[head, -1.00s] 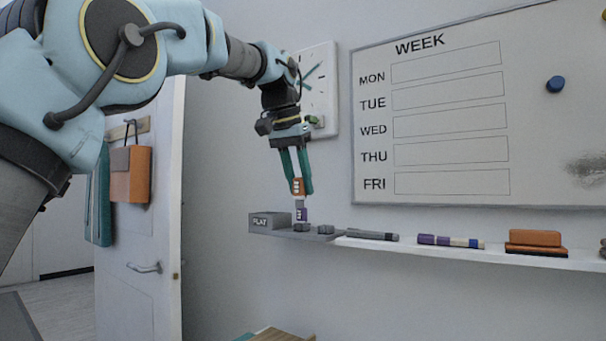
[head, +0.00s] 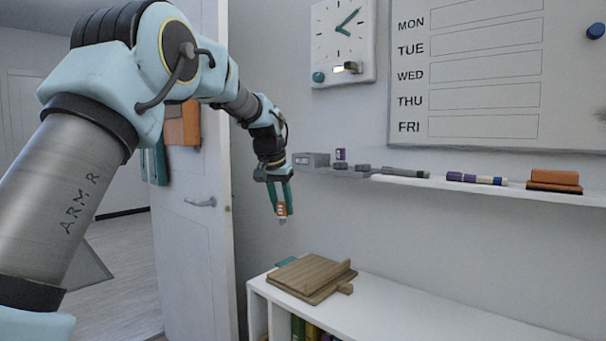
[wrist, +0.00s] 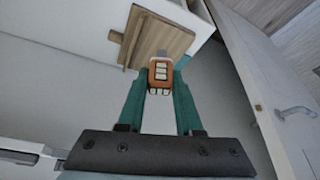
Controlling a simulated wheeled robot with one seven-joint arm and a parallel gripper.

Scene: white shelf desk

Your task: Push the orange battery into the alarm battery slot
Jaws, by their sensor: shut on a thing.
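My gripper (head: 281,205) is shut on the orange battery (head: 281,210), which has pale marks on its face. It points down in free air, apart from the shelf and the low white unit. In the wrist view the orange battery (wrist: 161,73) sits between the teal fingertips of my gripper (wrist: 160,84). A white wall clock (head: 343,42) with teal hands is above and right of the gripper. A small lit piece (head: 346,68) and a teal knob (head: 318,77) are at its lower edge. I cannot make out which part is the alarm battery slot.
A wall ledge (head: 480,186) carries a grey box (head: 311,159), a purple piece (head: 340,154), markers (head: 476,179) and an orange eraser (head: 553,178). A wooden board (head: 312,278) lies on the low white unit (head: 400,312). A white door (head: 203,250) stands at left.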

